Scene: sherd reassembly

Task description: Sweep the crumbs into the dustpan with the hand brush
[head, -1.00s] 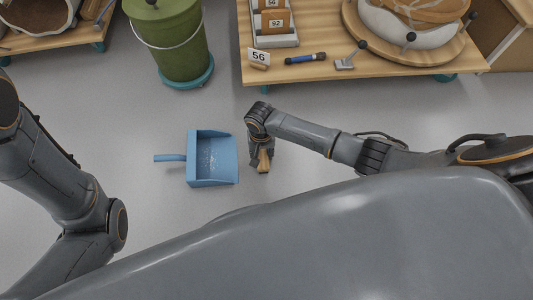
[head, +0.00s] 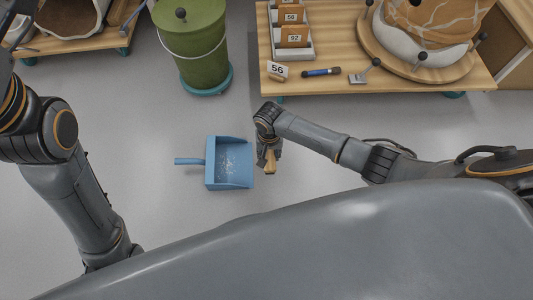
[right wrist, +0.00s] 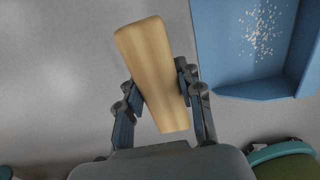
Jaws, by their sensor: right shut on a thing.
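The blue dustpan (head: 213,165) lies on the grey floor, its handle pointing left in the head view. White crumbs (head: 229,161) are scattered on its pan floor; they also show in the right wrist view (right wrist: 260,30). My right gripper (head: 268,152) is shut on the wooden hand brush (head: 270,167), just right of the dustpan and apart from it. In the right wrist view the brush's wooden back (right wrist: 148,60) sits tilted between the fingers, and the dustpan (right wrist: 222,55) is at the upper right. The bristles are hidden. My left gripper is out of sight.
A green bucket (head: 195,50) on a teal base stands behind the dustpan. A low wooden table (head: 425,82) with a number-card rack (head: 305,52), a blue marker (head: 321,72) and pottery stands at the back right. Floor left of the dustpan is clear.

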